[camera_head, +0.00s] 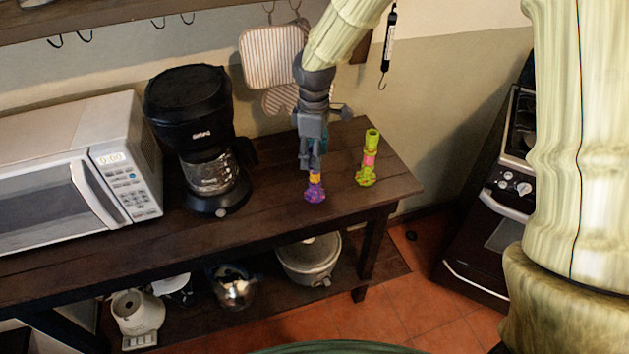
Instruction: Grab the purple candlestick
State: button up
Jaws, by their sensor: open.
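The purple candlestick (315,192) stands on the dark wooden table in the head view, with a purple base and a yellow-orange band above it. Its upper part is hidden by my gripper (312,165). My gripper points down from above, directly over the candlestick, with its fingers at the candlestick's upper part. The fingers are open. Whether they touch the candlestick cannot be seen.
A lime-green candlestick with a pink band (368,158) stands close to the right. A black coffee maker (192,130) and a white microwave (80,175) stand to the left. Striped mitts (268,58) hang behind. The table's front edge (300,229) is clear.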

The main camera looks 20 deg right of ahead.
aim_at(315, 174)
jog(key=shift+f+p, duration=0.45)
jog(key=shift+f, duration=1.95)
grip_shut()
